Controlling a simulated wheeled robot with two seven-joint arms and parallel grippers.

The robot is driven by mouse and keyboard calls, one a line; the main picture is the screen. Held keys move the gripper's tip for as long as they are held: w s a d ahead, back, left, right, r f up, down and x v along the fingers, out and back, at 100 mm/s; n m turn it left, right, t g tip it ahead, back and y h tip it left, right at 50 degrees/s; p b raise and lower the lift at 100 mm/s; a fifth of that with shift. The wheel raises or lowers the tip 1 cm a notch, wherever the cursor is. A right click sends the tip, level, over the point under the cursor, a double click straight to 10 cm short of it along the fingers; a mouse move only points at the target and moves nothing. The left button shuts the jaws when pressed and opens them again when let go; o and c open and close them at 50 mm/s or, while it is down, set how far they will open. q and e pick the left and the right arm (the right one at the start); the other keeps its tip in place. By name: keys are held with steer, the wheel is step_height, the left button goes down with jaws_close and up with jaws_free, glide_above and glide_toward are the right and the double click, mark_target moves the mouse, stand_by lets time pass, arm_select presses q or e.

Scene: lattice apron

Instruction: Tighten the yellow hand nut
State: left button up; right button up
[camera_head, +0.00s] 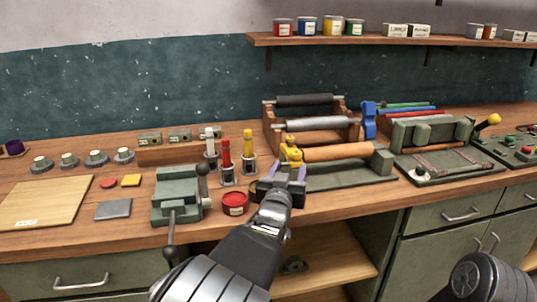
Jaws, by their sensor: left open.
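The yellow hand nut (291,152) sits at the left end of an orange-brown roller (335,152) on a green bench fixture (340,182). My left gripper (287,171) is open, with its two purplish fingertips apart just below and in front of the nut. The nut's lower part is close to the fingers, and I cannot tell whether they touch it. My right gripper is not in view; a dark part at the lower right looks like my right arm.
A red tin (234,204) and holders with white, red and yellow handles (248,145) stand left of my gripper. A green vise (177,195) is farther left. Behind the nut is a rack of rollers (318,123). A second green fixture (433,132) stands to the right.

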mark_target(295, 155)
arm_select(q)
steer(key=shift+d, duration=0.15)
steer(key=shift+w+d+p, duration=0.2)
steer(key=shift+w+p, duration=0.05)
steer(key=shift+w, duration=1.05)
steer(key=shift+w+d+p, duration=0.15)
steer(key=shift+w+p, duration=0.15)
steer(key=shift+w, duration=0.95)
steer(key=shift+w+d+p, duration=0.2)
steer(key=shift+w+p, duration=0.05)
steer(key=shift+w, duration=1.05)
jaws_close()
